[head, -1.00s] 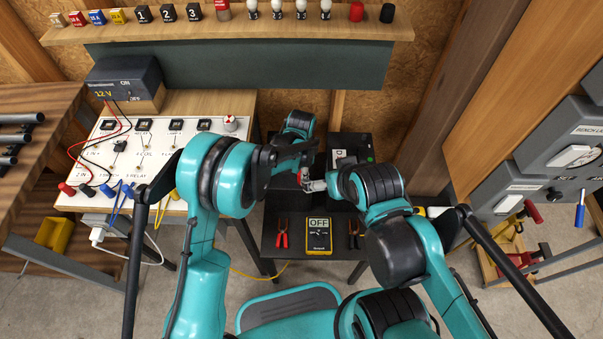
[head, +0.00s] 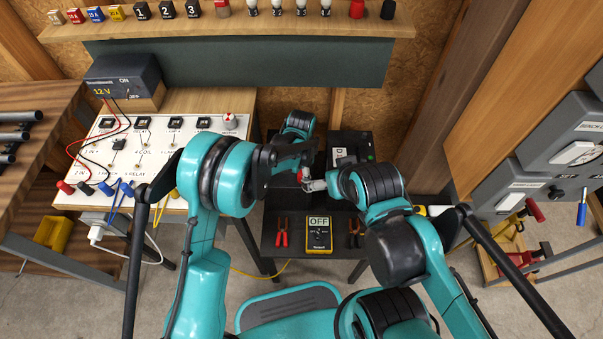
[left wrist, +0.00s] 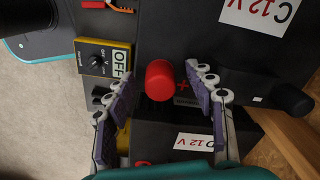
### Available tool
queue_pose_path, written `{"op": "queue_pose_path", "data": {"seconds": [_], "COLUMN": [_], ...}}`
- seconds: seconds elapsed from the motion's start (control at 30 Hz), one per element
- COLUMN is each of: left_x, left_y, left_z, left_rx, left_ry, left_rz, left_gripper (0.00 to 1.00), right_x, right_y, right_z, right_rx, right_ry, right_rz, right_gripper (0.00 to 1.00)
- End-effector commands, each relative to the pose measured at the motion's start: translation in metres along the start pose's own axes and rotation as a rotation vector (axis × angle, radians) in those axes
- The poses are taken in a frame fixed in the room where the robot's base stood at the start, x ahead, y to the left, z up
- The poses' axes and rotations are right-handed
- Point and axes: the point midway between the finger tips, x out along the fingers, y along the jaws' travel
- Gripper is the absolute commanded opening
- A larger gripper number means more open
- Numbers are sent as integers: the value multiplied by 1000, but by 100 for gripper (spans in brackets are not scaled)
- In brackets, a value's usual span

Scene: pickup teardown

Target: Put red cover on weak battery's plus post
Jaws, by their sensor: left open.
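The red cover (left wrist: 160,80) stands beside a printed red plus sign on a black battery top in the left wrist view. The post under it is hidden. My left gripper (left wrist: 162,98) is open, with one finger on each side of the cover and gaps visible. In the head view my left gripper (head: 304,164) is over the black stand, with a bit of red below it. My right gripper (head: 314,185) is close beside it, and its jaw opening is too small to read. Battery labels reading "C 12 V" (left wrist: 262,10) show, partly cut off.
A yellow multimeter reading OFF (head: 319,235) lies on the stand's lower shelf between red clamps (head: 282,232) and black clamps (head: 355,232). A black cylinder (left wrist: 293,98) stands at the right in the wrist view. Another red cap (head: 356,9) sits on the shelf above.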

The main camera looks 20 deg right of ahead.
Motion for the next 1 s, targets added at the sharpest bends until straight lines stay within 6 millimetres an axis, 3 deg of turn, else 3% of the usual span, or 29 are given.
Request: {"op": "queue_pose_path", "data": {"seconds": [0.17,0.63,0.8,1.0], "left_x": [-14,-106,-119,-120], "left_y": [0,0,0,0], "left_z": [0,0,0,0], "left_rx": [0,0,0,0], "left_ry": [0,0,0,0], "left_rz": [0,0,0,0], "left_gripper": [55,55,55,55], "right_x": [0,0,0,0], "right_y": [0,0,0,0], "right_z": [0,0,0,0], "right_rx": [0,0,0,0], "right_ry": [0,0,0,0], "right_rz": [0,0,0,0], "right_gripper": [100,100,100,100]}}
